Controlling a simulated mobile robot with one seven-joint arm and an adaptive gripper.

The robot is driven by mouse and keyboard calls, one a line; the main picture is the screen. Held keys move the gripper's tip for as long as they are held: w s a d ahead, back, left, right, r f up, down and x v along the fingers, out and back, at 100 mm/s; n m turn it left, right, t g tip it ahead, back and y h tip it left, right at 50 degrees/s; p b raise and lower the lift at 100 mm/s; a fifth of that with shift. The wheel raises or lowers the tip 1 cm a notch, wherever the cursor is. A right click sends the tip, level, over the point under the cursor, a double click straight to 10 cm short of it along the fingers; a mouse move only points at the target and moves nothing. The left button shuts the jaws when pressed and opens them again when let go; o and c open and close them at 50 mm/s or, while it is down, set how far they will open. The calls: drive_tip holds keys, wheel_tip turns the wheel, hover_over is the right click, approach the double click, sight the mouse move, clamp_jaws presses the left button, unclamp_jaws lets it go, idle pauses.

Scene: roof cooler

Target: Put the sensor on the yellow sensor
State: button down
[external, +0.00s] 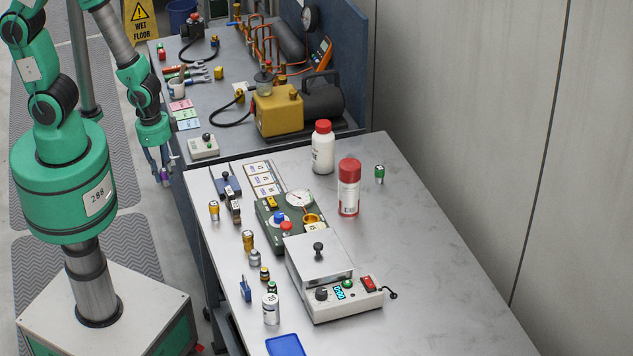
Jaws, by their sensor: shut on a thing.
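My gripper (163,173) hangs pointing down at the left side of the near table, by the gap between the two tables. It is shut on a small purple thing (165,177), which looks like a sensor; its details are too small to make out. A small yellow-orange cylinder with a dark band (214,211) stands upright on the near table's left edge, right of and below my gripper in the picture. A similar amber cylinder (248,241) stands further forward. I cannot tell which of them is the yellow sensor. The held thing is apart from both.
A green gauge panel (272,222) and a white heater box (340,303) fill the middle of the near table. A white bottle (323,150) and a red-capped bottle (349,190) stand behind. A yellow pump (277,112) sits on the far table. The near table's right side is clear.

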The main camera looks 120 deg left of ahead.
drive_tip(key=w+a, duration=0.1)
drive_tip(key=w, duration=0.3)
drive_tip(key=w+a+f, duration=0.1)
drive_tip(key=w, duration=0.4)
drive_tip(key=w+a, duration=0.1)
drive_tip(key=w, duration=0.3)
drive_tip(key=shift+w+a+f, duration=0.2)
drive_tip(key=shift+w+a, duration=0.2)
drive_tip(key=shift+f+b, duration=0.35)
drive_tip(key=shift+f, duration=1.35)
drive_tip(key=shift+f, duration=0.2)
drive_tip(key=c, duration=1.4)
unclamp_jaws()
drive_tip(key=shift+c, duration=0.2)
drive_tip(key=shift+r, duration=0.1)
wheel_tip(320, 180, up, 12)
drive_tip(key=s+p, duration=0.1)
drive_tip(key=shift+s+d, duration=0.15)
drive_tip(key=shift+d, duration=0.1)
